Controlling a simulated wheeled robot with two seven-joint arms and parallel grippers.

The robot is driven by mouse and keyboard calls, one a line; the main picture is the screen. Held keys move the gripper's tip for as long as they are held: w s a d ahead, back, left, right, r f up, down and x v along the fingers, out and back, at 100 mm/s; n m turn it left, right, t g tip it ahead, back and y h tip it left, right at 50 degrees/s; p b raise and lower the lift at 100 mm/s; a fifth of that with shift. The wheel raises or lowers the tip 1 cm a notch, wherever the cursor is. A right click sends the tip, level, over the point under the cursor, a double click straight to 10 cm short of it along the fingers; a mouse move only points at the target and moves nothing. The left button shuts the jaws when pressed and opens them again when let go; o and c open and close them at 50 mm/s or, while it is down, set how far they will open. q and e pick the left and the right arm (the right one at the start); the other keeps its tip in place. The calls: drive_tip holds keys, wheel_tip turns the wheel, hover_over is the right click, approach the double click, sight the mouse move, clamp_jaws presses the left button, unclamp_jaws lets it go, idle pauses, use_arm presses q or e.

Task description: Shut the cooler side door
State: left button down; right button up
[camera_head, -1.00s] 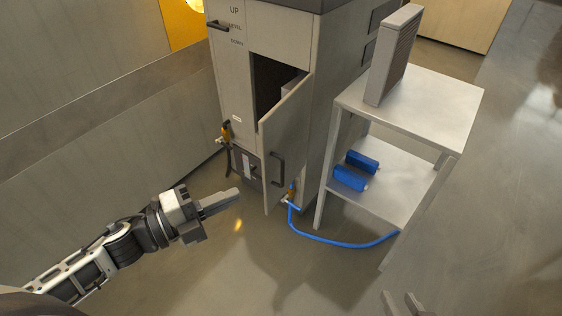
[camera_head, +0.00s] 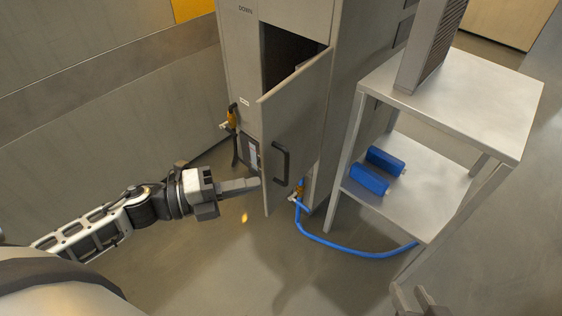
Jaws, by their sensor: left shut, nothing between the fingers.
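The cooler side door (camera_head: 297,128) is a grey panel with a dark bar handle (camera_head: 281,165). It stands partly open on the tall grey cabinet (camera_head: 238,60), and a dark opening (camera_head: 288,50) shows behind its top edge. My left gripper (camera_head: 258,183) is shut and empty, with its fingertips at the door's lower left edge. I cannot tell whether they touch it. My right gripper (camera_head: 420,300) shows only in part at the bottom edge, with two finger tips visible.
A metal shelf table (camera_head: 480,100) stands right of the cabinet, with a grey finned panel (camera_head: 432,45) on top and two blue cylinders (camera_head: 370,179) on its lower shelf. A blue hose (camera_head: 345,247) runs along the floor between them.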

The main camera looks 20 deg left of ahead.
use_arm(q)
drive_tip(key=w+d, duration=0.3)
drive_tip(key=w, duration=0.5)
drive_tip(key=shift+d, duration=0.3)
drive_tip(key=shift+b, duration=0.35)
